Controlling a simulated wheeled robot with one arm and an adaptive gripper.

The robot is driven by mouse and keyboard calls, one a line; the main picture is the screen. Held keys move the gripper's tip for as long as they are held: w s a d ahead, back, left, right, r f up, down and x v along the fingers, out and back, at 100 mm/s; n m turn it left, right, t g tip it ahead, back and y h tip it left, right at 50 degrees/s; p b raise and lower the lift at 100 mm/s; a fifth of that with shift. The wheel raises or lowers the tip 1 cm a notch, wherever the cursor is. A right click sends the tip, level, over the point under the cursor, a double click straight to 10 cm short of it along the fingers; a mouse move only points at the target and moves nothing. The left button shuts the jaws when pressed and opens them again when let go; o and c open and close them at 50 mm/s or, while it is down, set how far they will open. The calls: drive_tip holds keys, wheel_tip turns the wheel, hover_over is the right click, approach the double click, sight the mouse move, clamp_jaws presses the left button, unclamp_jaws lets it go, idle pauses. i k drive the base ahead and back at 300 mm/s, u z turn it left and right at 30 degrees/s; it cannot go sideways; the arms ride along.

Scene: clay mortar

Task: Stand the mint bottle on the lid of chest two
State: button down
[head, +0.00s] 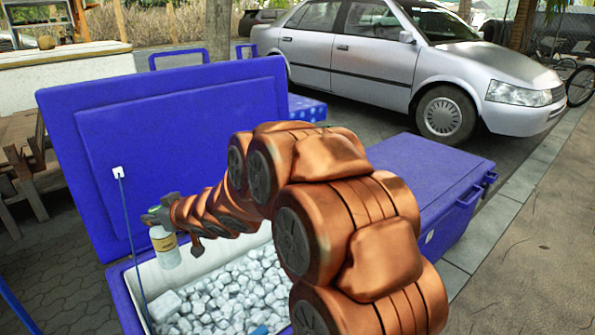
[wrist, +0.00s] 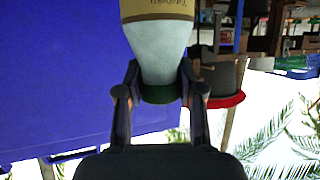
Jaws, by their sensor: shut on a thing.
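The mint bottle (head: 166,249) hangs upright under my gripper (head: 159,222), over the open ice chest near its left side. It is pale mint with a tan label. In the wrist view, the two fingers of my gripper (wrist: 160,97) are shut on the dark green cap end of the bottle (wrist: 162,48). A closed blue chest with a flat lid (head: 430,175) stands to the right, beyond my arm, which hides part of it. The lid's visible part is bare. I can read no number on either chest.
The open chest (head: 118,290) holds many ice cubes (head: 225,295); its raised lid (head: 180,140) stands behind the gripper, with a thin cord (head: 128,220) at its left. A smaller blue chest (head: 307,108) is behind. A silver car (head: 400,65) is parked at the back.

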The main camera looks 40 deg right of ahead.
sight(411, 185)
drive_tip(key=z, duration=0.5)
drive_tip(key=k, duration=1.15)
drive_tip(key=z, duration=1.6)
drive_tip(key=i, duration=1.45)
drive_tip(key=u, duration=0.7)
drive_tip(key=i, duration=0.6)
drive_tip(key=u, duration=0.65)
